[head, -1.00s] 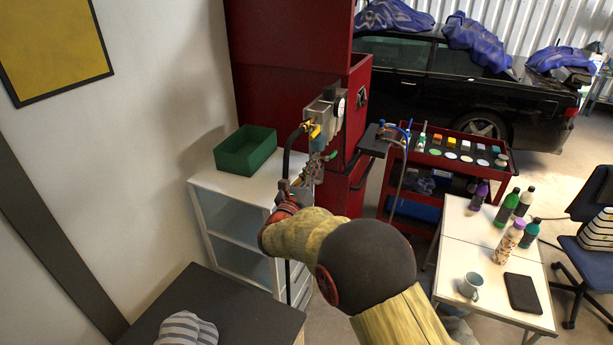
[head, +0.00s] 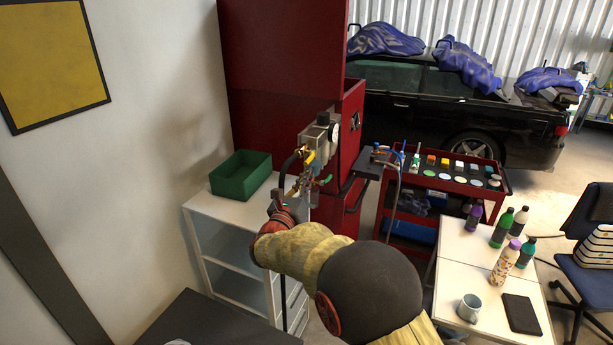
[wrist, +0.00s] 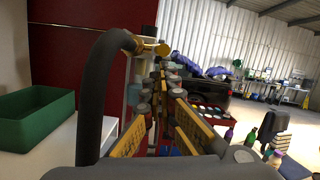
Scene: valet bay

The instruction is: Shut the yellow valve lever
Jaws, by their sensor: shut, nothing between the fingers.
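The yellow valve lever (head: 309,157) is on a grey valve unit (head: 318,134) fixed to the red cabinet. It also shows in the wrist view (wrist: 162,49), at the top centre, beyond a thick dark hose. My gripper (head: 299,181) is just below the lever in the head view. In the wrist view its fingers (wrist: 160,80) point forward, shut and empty, below the lever. I cannot tell whether the fingertips touch the unit. A green handle (head: 325,180) is close by, to the right of the fingers.
A dark hose (wrist: 98,95) arches close by on the left of my fingers. A green bin (head: 241,176) stands on a white shelf unit (head: 205,206). A red cart (head: 408,189) and a white table (head: 455,262) with bottles are to the right.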

